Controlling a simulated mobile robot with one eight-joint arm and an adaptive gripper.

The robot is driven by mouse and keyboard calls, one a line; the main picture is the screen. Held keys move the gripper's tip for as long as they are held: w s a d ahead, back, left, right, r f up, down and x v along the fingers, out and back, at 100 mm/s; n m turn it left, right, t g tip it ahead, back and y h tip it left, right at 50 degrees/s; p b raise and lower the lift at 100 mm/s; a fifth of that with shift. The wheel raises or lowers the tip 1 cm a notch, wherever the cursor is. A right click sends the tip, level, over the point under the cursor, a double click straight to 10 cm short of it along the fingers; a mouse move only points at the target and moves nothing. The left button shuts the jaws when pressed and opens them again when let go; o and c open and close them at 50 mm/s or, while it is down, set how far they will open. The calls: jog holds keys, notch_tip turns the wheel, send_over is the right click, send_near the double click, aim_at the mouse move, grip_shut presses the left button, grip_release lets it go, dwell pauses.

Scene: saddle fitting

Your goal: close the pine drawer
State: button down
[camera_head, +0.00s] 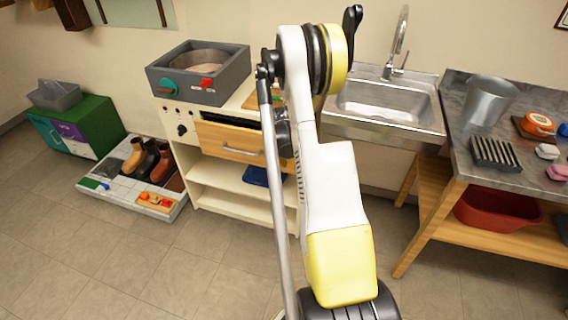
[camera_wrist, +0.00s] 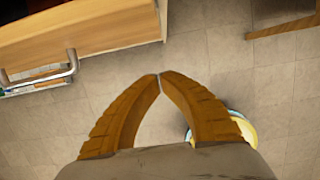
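The pine drawer (camera_head: 228,140) is in the cream cabinet left of my arm in the head view. It stands pulled out, with a dark opening above its front. Its metal bar handle (camera_head: 243,153) is on the front face. In the wrist view the drawer (camera_wrist: 95,32) fills the upper left, with the handle (camera_wrist: 70,68) at the left. My gripper (camera_wrist: 160,76) has its two brown fingertips touching, with nothing between them. It is right of the handle and apart from the drawer in that picture. In the head view my arm hides the fingers and the drawer's right end.
The cabinet's lower shelves (camera_head: 215,175) are open, with a blue item (camera_head: 256,176) on one. A grey basin unit (camera_head: 198,75) stands on top. A boot tray (camera_head: 120,195) lies at left. A sink (camera_head: 385,103) and workbench (camera_head: 510,175) stand at right. Floor in front is clear.

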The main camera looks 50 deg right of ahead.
jog(key=w+d+f+b, duration=0.2)
jog(key=d+f+b, duration=0.1)
jog(key=d+f, duration=0.2)
jog(key=shift+f, duration=0.2)
jog(key=shift+w, duration=0.15)
